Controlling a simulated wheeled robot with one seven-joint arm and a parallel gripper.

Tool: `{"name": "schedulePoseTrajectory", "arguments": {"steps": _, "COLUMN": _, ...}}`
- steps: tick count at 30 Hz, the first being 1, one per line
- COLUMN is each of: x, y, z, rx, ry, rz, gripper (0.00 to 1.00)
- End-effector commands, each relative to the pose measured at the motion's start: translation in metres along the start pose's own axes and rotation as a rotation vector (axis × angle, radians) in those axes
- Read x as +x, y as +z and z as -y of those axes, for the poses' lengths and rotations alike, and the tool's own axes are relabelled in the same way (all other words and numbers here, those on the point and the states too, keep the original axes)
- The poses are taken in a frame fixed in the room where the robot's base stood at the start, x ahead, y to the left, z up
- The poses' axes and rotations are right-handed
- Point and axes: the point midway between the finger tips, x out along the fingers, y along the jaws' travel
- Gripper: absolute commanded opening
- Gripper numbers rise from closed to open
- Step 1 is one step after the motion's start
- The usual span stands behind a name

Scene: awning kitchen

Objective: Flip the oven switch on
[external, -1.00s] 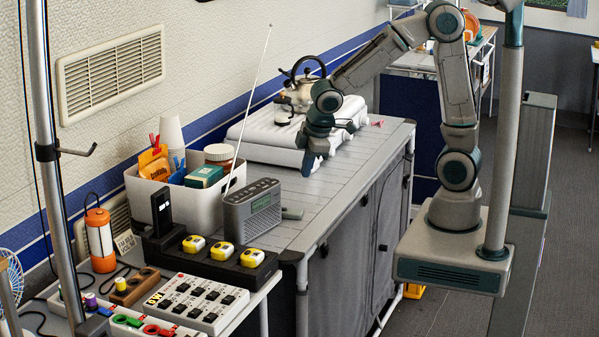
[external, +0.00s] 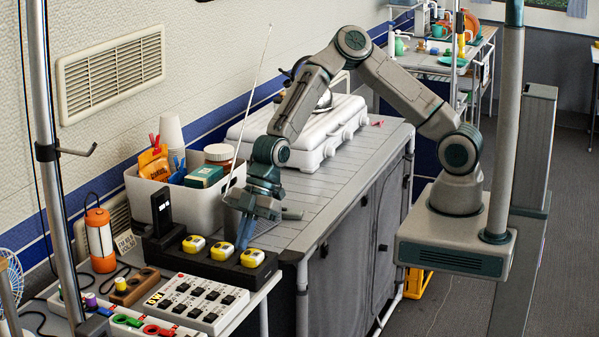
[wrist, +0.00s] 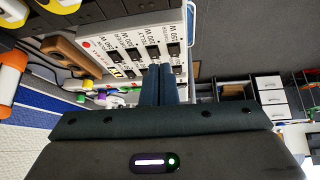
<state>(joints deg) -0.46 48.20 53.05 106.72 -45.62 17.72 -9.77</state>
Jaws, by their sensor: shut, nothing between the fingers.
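The white switch panel (external: 197,303) stands at the front left, with several black rocker switches and printed labels. It also shows in the wrist view (wrist: 115,42), where several labels are partly readable. I cannot tell which switch is the oven's. My gripper (external: 244,243) points down over the black charger strip behind the panel, apart from the panel. In the wrist view my gripper's fingers (wrist: 162,72) are pressed together and empty, and they overlap the panel's lower right edge in the picture.
The black charger strip (external: 208,263) holds yellow devices (external: 252,257). A white bin (external: 143,200) with packages stands at the wall. A white stove (external: 305,133) sits farther back. An orange lantern (external: 99,240) and wooden block (external: 135,288) stand left.

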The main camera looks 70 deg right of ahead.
Motion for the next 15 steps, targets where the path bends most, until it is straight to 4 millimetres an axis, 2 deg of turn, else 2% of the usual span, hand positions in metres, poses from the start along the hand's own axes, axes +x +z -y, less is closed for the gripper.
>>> {"name": "schedulePoseTrajectory", "arguments": {"steps": 1, "x": 0.006, "y": -0.014, "z": 0.004, "rx": -0.008, "ry": -0.024, "rz": -0.044, "gripper": 0.0}}
{"name": "schedulePoseTrajectory", "arguments": {"steps": 6, "x": 0.02, "y": -0.054, "z": 0.013, "rx": -0.037, "ry": -0.073, "rz": -0.18, "gripper": 0.0}}
{"name": "schedulePoseTrajectory", "arguments": {"steps": 9, "x": 0.025, "y": -0.07, "z": 0.016, "rx": -0.045, "ry": -0.09, "rz": -0.242, "gripper": 0.0}}
{"name": "schedulePoseTrajectory", "arguments": {"steps": 15, "x": 0.028, "y": -0.088, "z": 0.018, "rx": -0.05, "ry": -0.105, "rz": -0.31, "gripper": 0.0}}
